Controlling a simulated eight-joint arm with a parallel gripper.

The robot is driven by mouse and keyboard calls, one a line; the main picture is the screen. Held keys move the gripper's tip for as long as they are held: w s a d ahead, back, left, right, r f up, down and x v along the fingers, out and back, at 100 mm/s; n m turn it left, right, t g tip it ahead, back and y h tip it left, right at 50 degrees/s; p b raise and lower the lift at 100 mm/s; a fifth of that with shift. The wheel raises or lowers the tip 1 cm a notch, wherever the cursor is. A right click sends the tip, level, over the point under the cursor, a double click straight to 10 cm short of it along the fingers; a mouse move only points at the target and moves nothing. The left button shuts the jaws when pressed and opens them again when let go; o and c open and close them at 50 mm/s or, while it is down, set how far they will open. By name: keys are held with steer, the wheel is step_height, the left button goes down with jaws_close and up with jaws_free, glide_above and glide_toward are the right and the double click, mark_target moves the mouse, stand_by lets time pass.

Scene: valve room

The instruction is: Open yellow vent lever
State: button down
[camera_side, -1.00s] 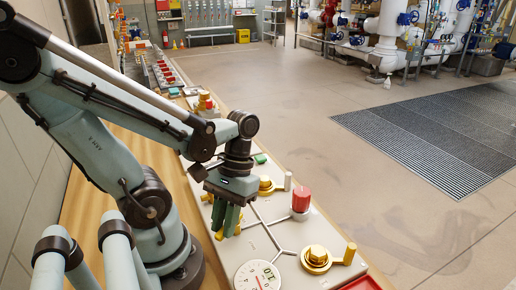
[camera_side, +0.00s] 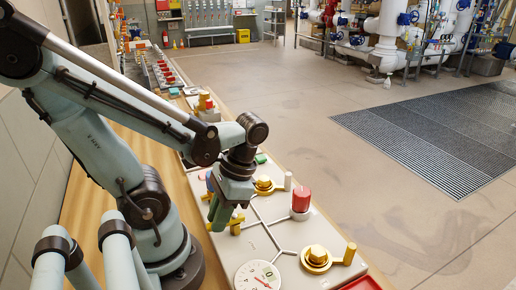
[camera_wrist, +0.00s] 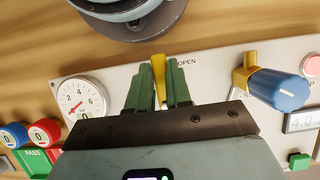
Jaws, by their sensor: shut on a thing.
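The yellow vent lever (camera_wrist: 160,72) shows in the wrist view between the green fingers of my gripper (camera_wrist: 159,80), which are shut on it. The lever points up in that view, just left of the printed word OPEN (camera_wrist: 187,62). In the side view my gripper (camera_side: 220,214) is low over the pale valve panel (camera_side: 290,238), with a yellow part of the lever (camera_side: 237,222) showing just right of the fingers. The lever's pivot is hidden behind my gripper in the wrist view.
A round gauge (camera_wrist: 82,102) is left of my gripper and a blue-capped yellow valve (camera_wrist: 278,88) right of it in the wrist view. In the side view, a red cylinder (camera_side: 301,202) and yellow valves (camera_side: 317,258) stand on the panel.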

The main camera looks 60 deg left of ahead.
mark_target(240, 215)
stand_by(0.4)
steer(key=c, duration=1)
jaws_free()
steer(key=shift+c, duration=0.2)
steer(key=v, duration=1.2)
steer(key=w+d+f+t, duration=0.2)
steer(key=w+f+t, duration=0.1)
steer(key=w+t, duration=0.8)
steer(key=shift+w+f+t, duration=0.25)
steer(key=shift+w+t, duration=0.1)
steer(key=shift+t, duration=0.05)
